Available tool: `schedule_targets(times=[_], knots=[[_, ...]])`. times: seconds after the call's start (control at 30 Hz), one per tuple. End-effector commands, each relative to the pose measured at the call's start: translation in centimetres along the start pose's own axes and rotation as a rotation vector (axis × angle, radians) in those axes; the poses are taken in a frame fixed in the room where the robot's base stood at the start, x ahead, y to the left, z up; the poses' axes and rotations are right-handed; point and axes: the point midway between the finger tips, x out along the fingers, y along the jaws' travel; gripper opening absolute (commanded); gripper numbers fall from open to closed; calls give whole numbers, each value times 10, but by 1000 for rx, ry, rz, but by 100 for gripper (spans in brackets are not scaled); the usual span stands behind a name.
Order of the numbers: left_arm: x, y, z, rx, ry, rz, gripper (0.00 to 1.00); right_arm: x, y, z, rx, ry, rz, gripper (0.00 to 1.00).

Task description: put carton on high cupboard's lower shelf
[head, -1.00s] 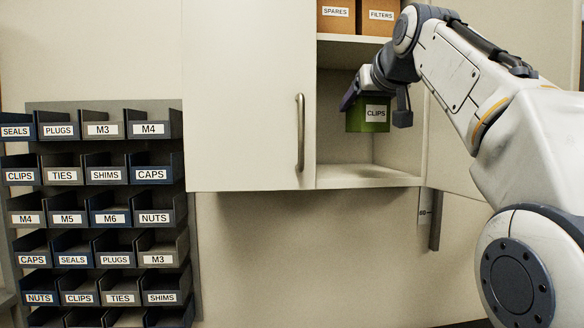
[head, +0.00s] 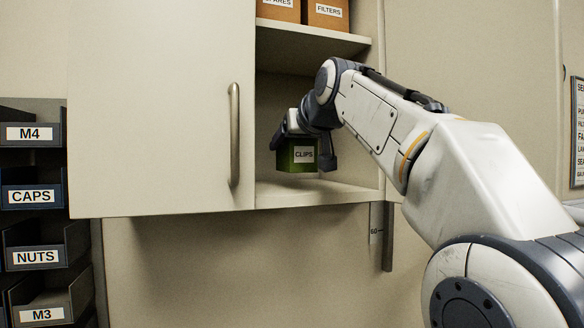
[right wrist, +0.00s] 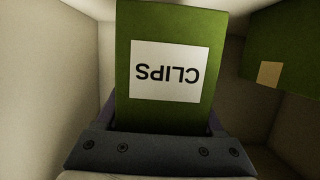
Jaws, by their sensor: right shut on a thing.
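The green carton (head: 298,160) with a white CLIPS label is inside the open right part of the high cupboard, in its lower compartment. My right gripper (head: 303,139) is shut on the carton from above. The carton looks close over the lower shelf (head: 340,191); I cannot tell whether it touches. In the right wrist view the carton (right wrist: 165,25) fills the middle, its label upside down, above the gripper's dark body (right wrist: 160,150). My left gripper is not in view.
SPARES (head: 278,10) and FILTERS (head: 326,14) boxes stand on the upper shelf (head: 310,38). A closed door (head: 150,100) with a handle covers the cupboard's left. Another green box (right wrist: 290,50) shows beside the carton in the wrist view. Labelled bins (head: 35,195) hang far left.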

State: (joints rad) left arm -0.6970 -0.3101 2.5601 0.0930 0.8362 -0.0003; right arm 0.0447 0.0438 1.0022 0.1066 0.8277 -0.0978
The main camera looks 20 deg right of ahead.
Motion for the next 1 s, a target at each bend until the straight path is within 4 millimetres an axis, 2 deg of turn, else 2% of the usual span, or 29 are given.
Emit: schedule_targets(times=[0.03,0.2,0.6,0.63,0.7,1.0], knots=[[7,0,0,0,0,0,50,3,-1,12,0,-2,-1,0],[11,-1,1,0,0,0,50,8,0,28,0,-1,-1,0],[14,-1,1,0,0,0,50,10,3,34,1,0,4,0],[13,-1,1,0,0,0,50,10,3,33,1,-1,4,77],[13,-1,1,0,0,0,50,9,3,32,2,-1,4,100],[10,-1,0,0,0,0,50,8,3,30,2,-1,4,100]])
